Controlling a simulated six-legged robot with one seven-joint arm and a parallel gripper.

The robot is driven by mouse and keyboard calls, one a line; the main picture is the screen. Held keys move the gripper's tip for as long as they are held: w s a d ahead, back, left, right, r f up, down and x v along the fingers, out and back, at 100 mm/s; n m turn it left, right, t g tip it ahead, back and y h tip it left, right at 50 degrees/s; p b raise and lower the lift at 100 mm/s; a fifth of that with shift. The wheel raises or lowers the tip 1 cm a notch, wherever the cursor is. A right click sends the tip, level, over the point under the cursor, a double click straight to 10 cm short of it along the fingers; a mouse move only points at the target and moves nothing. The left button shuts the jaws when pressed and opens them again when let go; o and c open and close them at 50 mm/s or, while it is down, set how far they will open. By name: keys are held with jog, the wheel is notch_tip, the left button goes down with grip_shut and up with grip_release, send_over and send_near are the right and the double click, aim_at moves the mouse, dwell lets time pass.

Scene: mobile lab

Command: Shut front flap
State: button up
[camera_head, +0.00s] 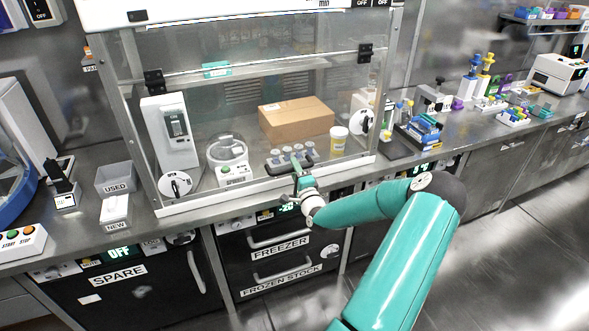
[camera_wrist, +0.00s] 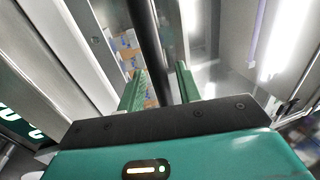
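The front flap (camera_head: 215,108) is a clear pane on the steel cabinet, with black hinges at its upper left (camera_head: 154,82) and upper right (camera_head: 364,54). Its lower edge is hard to see, so I cannot tell how far it stands from the frame. A dark bar handle (camera_head: 278,168) shows low at the front, and my gripper (camera_head: 299,172) is at it. In the wrist view the black bar (camera_wrist: 150,45) runs between the two green fingers of my gripper (camera_wrist: 161,82). The fingers look apart, with a gap beside the bar.
Behind the pane are a cardboard box (camera_head: 296,121), a round spinner (camera_head: 228,152), a white instrument (camera_head: 170,135) and a yellow-lidded jar (camera_head: 339,139). Freezer drawers (camera_head: 280,262) are below the bench. A blue rack (camera_head: 420,132) stands right of the cabinet. The floor at right is clear.

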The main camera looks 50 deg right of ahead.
jog(key=v, duration=1.3)
jog(key=shift+s, duration=0.2)
